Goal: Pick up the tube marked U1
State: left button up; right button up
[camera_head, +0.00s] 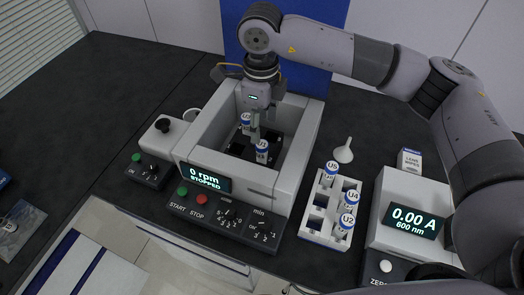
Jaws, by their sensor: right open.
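My right gripper (256,134) points down into the open white centrifuge (308,125), with its fingers among the tubes there. It is open. A tube with a blue-and-white cap (262,147), whose label looks like U1, stands in the dark rotor just right of and in front of the fingertips. I cannot tell whether the fingers touch it. Another capped tube (245,119) stands in the rotor behind and left of the fingers; its label is hard to read. My left gripper is not in view.
A white rack (318,228) right of the centrifuge holds tubes marked U5 (331,170), U4 (351,198) and U2 (346,222). A white funnel (344,152), a lens wipes box (409,161) and a meter (401,203) stand further right. The centrifuge display (206,177) reads 0 rpm, stopped.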

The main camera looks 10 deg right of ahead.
aim_at(262, 144)
notch_tip(262, 144, down, 4)
jog(key=shift+r+p, duration=0.1)
jog(key=shift+p, duration=0.4)
jog(key=shift+f+p, duration=0.3)
notch_tip(262, 144, down, 4)
jog(key=shift+s+f+p, duration=0.1)
jog(key=shift+p, duration=1)
jog(key=shift+f, duration=0.25)
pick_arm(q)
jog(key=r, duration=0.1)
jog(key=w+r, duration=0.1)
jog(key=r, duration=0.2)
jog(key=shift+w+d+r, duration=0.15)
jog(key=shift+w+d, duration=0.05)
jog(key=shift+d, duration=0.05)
pick_arm(e)
jog(key=shift+c, duration=0.5)
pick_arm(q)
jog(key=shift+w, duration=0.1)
pick_arm(e)
grip_shut()
